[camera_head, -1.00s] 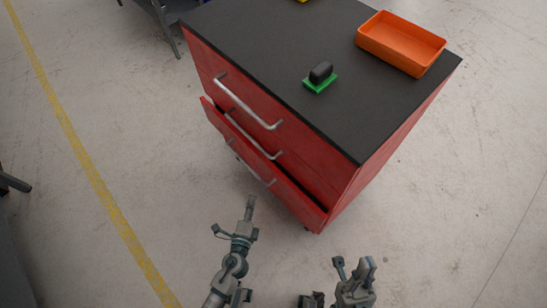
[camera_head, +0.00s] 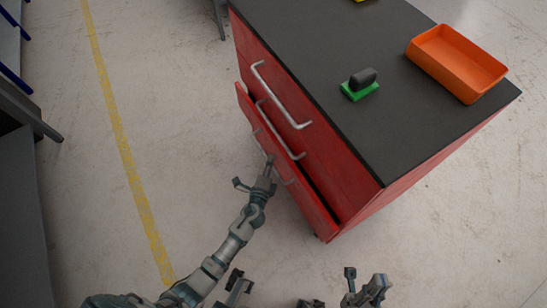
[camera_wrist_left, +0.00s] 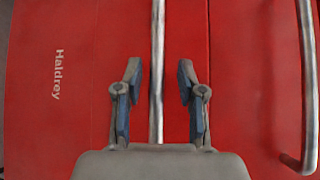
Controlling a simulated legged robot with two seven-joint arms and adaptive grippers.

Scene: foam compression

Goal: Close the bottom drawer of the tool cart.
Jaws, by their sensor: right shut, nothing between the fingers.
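The red tool cart (camera_head: 345,165) has a black top. Its bottom drawer (camera_head: 300,195) sticks out from the body, with a dark gap behind its front panel. My left gripper (camera_head: 266,176) is at the front of this drawer, by its handle (camera_head: 259,143). In the left wrist view my left gripper (camera_wrist_left: 157,95) has its fingers apart on either side of a metal bar handle (camera_wrist_left: 157,40) on a red panel. Contact with the bar cannot be told. My right gripper (camera_head: 368,289) is at the bottom of the head view, shut and empty, away from the cart.
On the cart top are an orange tray (camera_head: 457,63) and a green block with a dark grip (camera_head: 360,84). A second handle (camera_wrist_left: 308,85) shows at the right of the wrist view. Grey furniture (camera_head: 20,120) stands at the left. The floor (camera_head: 180,150) between is clear.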

